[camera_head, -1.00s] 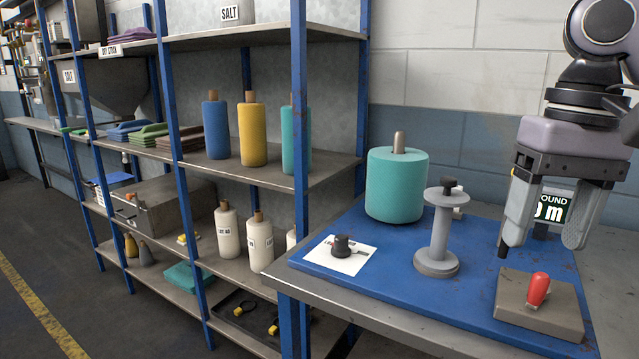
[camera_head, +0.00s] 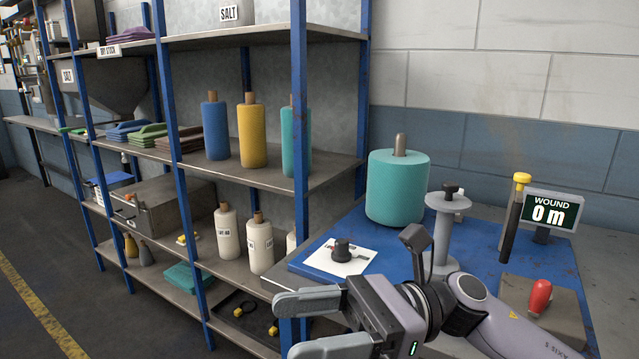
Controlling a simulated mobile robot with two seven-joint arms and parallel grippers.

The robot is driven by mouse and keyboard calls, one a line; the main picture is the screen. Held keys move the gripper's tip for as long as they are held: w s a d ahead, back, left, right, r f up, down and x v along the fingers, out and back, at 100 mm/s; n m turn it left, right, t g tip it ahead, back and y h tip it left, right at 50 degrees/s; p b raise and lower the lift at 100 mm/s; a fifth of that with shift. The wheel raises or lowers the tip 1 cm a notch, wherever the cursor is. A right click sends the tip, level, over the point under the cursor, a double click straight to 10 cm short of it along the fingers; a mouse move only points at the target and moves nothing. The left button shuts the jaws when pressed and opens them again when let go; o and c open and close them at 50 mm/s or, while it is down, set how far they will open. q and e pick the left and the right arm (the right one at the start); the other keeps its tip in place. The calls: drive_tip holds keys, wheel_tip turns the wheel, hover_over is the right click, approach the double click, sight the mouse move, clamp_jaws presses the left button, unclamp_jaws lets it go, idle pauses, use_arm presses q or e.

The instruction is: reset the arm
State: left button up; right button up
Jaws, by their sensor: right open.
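My right gripper (camera_head: 312,322) is in the lower middle of the head view, its two grey fingers spread apart and pointing left. Nothing is between them. My left gripper is not in view.
On the blue mat (camera_head: 380,232) stand a large teal yarn cone (camera_head: 397,188), a black knob on a white card (camera_head: 341,256), a yellow-topped post (camera_head: 515,218) and a red-handled block (camera_head: 540,297). A display (camera_head: 551,211) reads 0 m. Left is a loaded blue-framed shelf (camera_head: 300,130).

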drive_tip(key=w+d+f+n+t+h, duration=0.2)
drive_tip(key=d+f+n+t+h, duration=0.15)
drive_tip(key=f+n+t, duration=0.4)
drive_tip(key=w+d+f+n+t+h+p, duration=0.1)
drive_tip(key=w+d+f+n+t+h, duration=0.2)
drive_tip(key=n+t, duration=0.75)
drive_tip(key=w+d+f+n+t+h, duration=0.2)
drive_tip(key=d+f+n+t, duration=0.35)
drive_tip(key=n, duration=0.75)
drive_tip(key=s+d+f+m+g+h, duration=0.3)
drive_tip(key=s+f+m, duration=0.4)
drive_tip(key=f, duration=0.4)
drive_tip(key=s+d+f+m+g+h, duration=0.4)
drive_tip(key=s+d+f+m+h, duration=0.1)
drive_tip(key=f, duration=0.7)
drive_tip(key=s+d+m, duration=0.1)
drive_tip(key=s+m, duration=0.1)
drive_tip(key=s, duration=0.1)
drive_tip(key=shift+s+d, duration=0.15)
